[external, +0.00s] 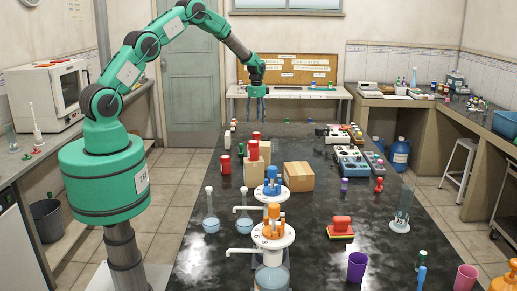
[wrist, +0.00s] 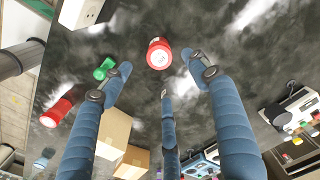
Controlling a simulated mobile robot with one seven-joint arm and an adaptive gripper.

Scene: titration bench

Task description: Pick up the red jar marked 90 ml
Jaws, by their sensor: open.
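My gripper (external: 257,90) is raised above the far part of the black bench in the external view. In the wrist view its blue fingers (wrist: 160,80) are spread open with nothing between them. A red jar (wrist: 158,55) with a pale top shows just beyond the fingertips, apart from them. A second red jar (wrist: 57,112) lies in view at the left, beside the left finger. In the external view a red jar (external: 226,164) stands on the bench at left, and another (external: 253,151) is by the cardboard boxes. No 90 ml marking is readable, so I cannot tell which jar carries it.
Cardboard boxes (external: 298,176) stand mid-bench. A green object (wrist: 105,68) is near the left fingertip. Flasks (external: 211,212) and dispensers (external: 273,236) are at the front; instruments (external: 352,160) are at the right. Bare bench lies around the jar beyond the fingertips.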

